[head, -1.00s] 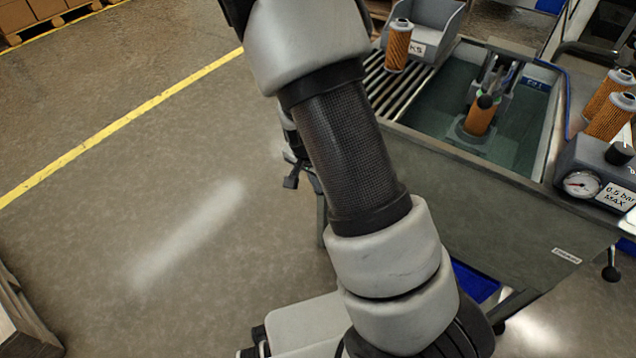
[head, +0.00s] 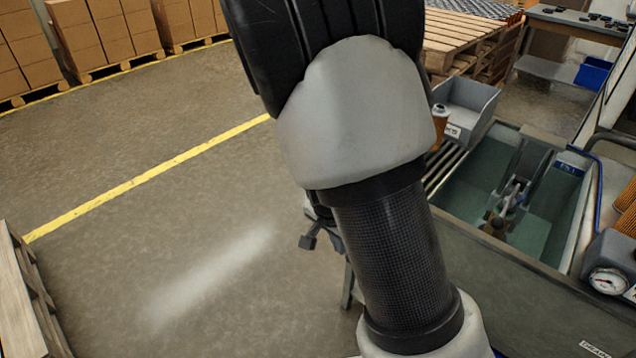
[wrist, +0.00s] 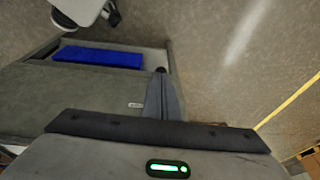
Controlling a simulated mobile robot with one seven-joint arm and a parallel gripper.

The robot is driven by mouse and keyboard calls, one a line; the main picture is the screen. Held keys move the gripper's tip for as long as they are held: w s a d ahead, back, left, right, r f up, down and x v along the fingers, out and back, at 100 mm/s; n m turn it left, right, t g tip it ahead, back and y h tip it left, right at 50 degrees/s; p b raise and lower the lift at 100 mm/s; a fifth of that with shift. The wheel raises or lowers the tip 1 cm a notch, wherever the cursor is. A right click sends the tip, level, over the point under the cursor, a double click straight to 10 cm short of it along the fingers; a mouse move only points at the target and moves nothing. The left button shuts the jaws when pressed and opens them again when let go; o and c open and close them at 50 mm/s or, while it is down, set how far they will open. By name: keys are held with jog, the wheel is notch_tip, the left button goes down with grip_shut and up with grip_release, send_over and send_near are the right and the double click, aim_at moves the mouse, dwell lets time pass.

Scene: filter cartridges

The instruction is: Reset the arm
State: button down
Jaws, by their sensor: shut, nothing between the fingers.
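My arm fills the middle of the head view, rising from the bottom edge to the top. My gripper (wrist: 163,98) shows in the wrist view as a narrow grey wedge, its fingers together with nothing between them. It is over the floor and the side of the wash bench, apart from any cartridge. In the head view I cannot make out the fingertips. An orange filter cartridge (head: 496,224) sits low in the fixture in the green tank (head: 463,208), partly hidden. Another cartridge (head: 439,117) stands by the rollers, partly behind my arm.
A grey bin (head: 476,100) stands behind the rollers. A pressure gauge (head: 607,281) and more cartridges (head: 627,205) are at the right edge. A blue container (wrist: 97,58) sits low under the bench. Open floor (head: 150,235) lies left, with a wooden pallet (head: 22,300) at the edge.

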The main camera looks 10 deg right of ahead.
jog(key=s+a+r+n+t+y, duration=0.1)
jog(key=s+r+n+y, duration=0.15)
jog(key=r, duration=0.55)
jog(key=s+a+r+n+y, duration=0.1)
jog(key=s+r+n, duration=0.15)
jog(key=r, duration=0.55)
jog(key=s+d+r+n+t+h, duration=0.2)
jog(key=s+r+n, duration=0.3)
jog(key=s+r, duration=0.55)
notch_tip(320, 180, up, 18)
jog(key=p, duration=1.8)
jog(key=shift+s+r+p, duration=0.2)
jog(key=shift+p, duration=0.1)
jog(key=shift+y, duration=0.25)
